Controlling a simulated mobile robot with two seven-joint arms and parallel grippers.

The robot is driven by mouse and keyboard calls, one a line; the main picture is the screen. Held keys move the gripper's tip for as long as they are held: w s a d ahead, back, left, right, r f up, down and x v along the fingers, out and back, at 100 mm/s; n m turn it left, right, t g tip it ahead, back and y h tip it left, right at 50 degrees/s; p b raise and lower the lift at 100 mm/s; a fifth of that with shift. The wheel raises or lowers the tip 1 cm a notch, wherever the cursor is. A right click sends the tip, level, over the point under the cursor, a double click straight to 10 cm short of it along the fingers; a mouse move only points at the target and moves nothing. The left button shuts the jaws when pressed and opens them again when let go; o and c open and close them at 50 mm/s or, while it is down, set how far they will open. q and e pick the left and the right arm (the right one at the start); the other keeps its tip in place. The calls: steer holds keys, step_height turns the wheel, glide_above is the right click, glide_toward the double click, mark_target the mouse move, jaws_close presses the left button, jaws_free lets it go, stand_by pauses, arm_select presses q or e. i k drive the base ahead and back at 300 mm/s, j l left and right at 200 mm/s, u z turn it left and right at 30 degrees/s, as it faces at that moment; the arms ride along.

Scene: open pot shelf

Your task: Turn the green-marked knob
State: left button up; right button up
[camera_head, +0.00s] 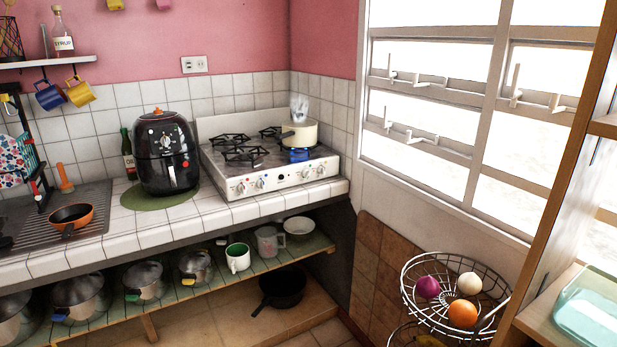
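The white gas stove (275,183) stands on the tiled counter, near the wall corner. Its front panel carries small knobs: two at the left, the outer left knob (240,188) and the inner left knob (260,183), and two at the right, the inner right knob (306,173) and the outer right knob (321,169). They are too small to tell which has a green mark. Neither of my grippers is in view.
A black air fryer (166,152) stands left of the stove on a green mat (150,200). Pots and mugs fill the shelf below the counter. A wire fruit basket (408,283) and a wooden shelf unit (570,150) stand at the right. The counter front before the stove is clear.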

mark_target(306, 172)
steer(key=i+j, duration=0.3)
steer(key=i, duration=0.2)
steer(key=i+j+z, duration=0.1)
steer(key=i+j, duration=0.2)
steer(key=i, duration=0.15)
steer(key=i+j, duration=0.3)
steer(key=i, duration=0.2)
steer(key=z, duration=0.05)
